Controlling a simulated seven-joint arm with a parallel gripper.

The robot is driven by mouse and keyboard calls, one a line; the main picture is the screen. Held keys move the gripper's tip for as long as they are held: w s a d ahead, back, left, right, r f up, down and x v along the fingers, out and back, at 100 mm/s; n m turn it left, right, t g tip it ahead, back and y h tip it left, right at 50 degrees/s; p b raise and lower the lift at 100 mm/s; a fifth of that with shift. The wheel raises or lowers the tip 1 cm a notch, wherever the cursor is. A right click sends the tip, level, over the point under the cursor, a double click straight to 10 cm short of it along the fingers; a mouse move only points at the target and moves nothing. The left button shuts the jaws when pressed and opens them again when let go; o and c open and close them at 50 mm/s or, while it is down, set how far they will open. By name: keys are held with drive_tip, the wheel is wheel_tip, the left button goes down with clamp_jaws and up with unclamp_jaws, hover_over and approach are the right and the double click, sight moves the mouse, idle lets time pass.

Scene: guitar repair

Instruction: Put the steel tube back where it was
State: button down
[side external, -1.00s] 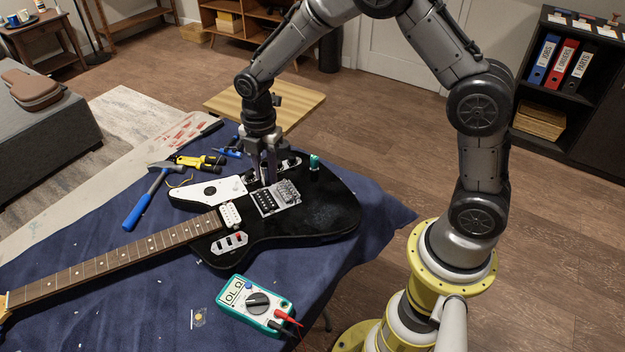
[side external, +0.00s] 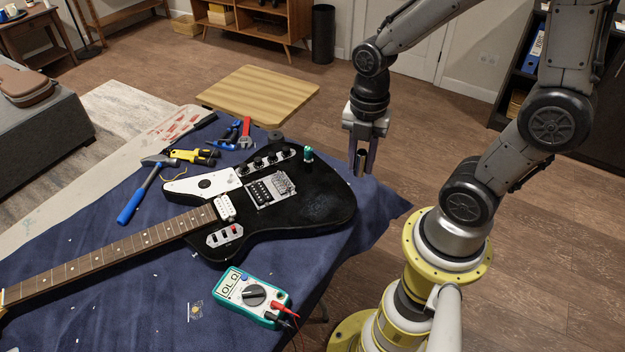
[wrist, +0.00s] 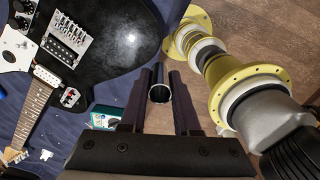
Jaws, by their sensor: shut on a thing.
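The steel tube (wrist: 159,93) is held between the two fingers of my gripper (wrist: 160,88), with its round open end showing in the wrist view. In the side external view my gripper (side external: 362,165) points down, shut on the tube (side external: 360,163), which shows as a short grey piece between the fingers. The gripper is to the right of the black guitar body (side external: 325,205), apart from it, around the table's right edge. The exact height of the tube above the cloth or floor is hard to tell.
The guitar lies on a blue cloth (side external: 120,295). A green bottle (side external: 308,154) stands at the guitar's upper edge. A multimeter (side external: 250,297), hammer (side external: 142,190), yellow tool (side external: 195,156), red wrench (side external: 245,133) and dark round object (side external: 276,136) lie around it. The cloth's front right is fairly clear.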

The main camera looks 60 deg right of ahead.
drive_tip(key=w+d+f, duration=0.1)
drive_tip(key=w+f, duration=0.2)
drive_tip(key=w, duration=0.4)
hover_over(313, 186)
wheel_tip(313, 186, down, 6)
drive_tip(key=shift+s+a, duration=0.1)
drive_tip(key=shift+s, duration=0.05)
drive_tip(key=shift+w+f, duration=0.15)
drive_tip(key=shift+f, duration=0.75)
drive_tip(key=shift+w+f, duration=0.1)
drive_tip(key=shift+f, duration=0.75)
drive_tip(key=shift+f, duration=0.1)
drive_tip(key=c, duration=0.6)
unclamp_jaws()
drive_tip(key=shift+c, duration=0.2)
